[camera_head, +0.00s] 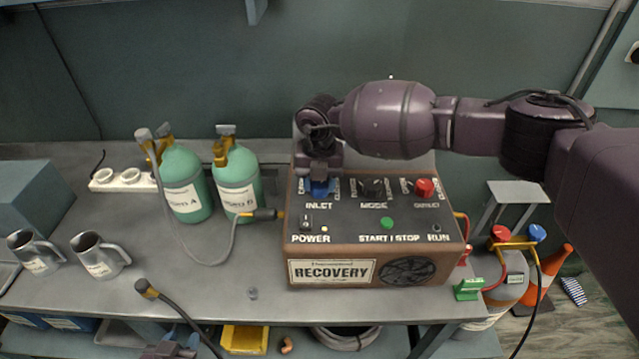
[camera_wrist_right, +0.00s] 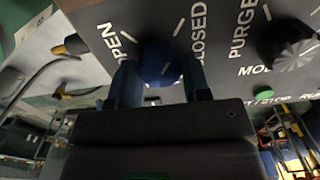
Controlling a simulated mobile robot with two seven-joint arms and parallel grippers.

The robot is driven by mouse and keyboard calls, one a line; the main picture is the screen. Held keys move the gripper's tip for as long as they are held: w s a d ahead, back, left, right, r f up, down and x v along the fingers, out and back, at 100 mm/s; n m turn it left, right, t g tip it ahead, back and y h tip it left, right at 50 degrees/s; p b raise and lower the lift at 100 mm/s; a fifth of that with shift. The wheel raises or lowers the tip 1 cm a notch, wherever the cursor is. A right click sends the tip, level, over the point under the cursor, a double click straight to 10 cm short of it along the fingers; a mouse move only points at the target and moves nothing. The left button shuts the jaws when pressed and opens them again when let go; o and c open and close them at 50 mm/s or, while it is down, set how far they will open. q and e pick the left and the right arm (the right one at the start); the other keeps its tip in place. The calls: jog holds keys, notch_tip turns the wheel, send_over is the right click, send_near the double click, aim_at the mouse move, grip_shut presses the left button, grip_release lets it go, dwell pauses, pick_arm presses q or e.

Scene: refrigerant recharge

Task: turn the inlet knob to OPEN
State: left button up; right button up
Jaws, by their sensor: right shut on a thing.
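The blue inlet knob (camera_wrist_right: 158,64) is on the top panel of the brown RECOVERY unit (camera_head: 333,271), above the INLET label. In the right wrist view it lies between OPEN on the left and CLOSED on the right; its pointer is too dark to read. My right gripper (camera_wrist_right: 160,84) is shut on the knob, one blue finger on each side. In the head view this gripper (camera_head: 320,184) comes down over the knob and mostly hides it. My left gripper (camera_head: 182,341) shows only partly at the bottom edge, below the bench front; its opening is unclear.
Beside the knob are the MODE knob (camera_head: 373,187) and the red outlet knob (camera_head: 425,188). Two green cylinders (camera_head: 184,196) with a grey hose stand left of the unit. A black hose end (camera_head: 147,289) and two metal jugs (camera_head: 101,258) are further left.

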jog(key=n+b, duration=0.1)
jog(key=n, duration=0.1)
jog(key=shift+f+n, duration=0.1)
jog(key=shift+n, duration=0.2)
jog(key=n+b, duration=0.1)
jog(key=n, duration=0.1)
jog(key=shift+n+b, duration=0.4)
jog(key=n+b, duration=0.2)
jog(key=n, duration=0.3)
jog(key=n+b, duration=0.1)
jog(key=n, duration=0.3)
jog(key=shift+n+b, duration=0.3)
jog(key=shift+b, duration=0.05)
pick_arm(q)
notch_tip(320, 180, down, 9)
jog(key=s, duration=0.1)
jog(key=shift+r+g, duration=0.15)
jog(key=shift+g, duration=0.15)
pick_arm(e)
jog(key=shift+n, duration=0.3)
pick_arm(q)
jog(key=shift+w+d+r, duration=0.1)
jog(key=shift+w+r, duration=0.05)
jog(key=shift+r, duration=0.15)
pick_arm(e)
jog(key=shift+r+n, duration=0.2)
jog(key=shift+n, duration=0.1)
pick_arm(q)
jog(key=shift+f, duration=0.15)
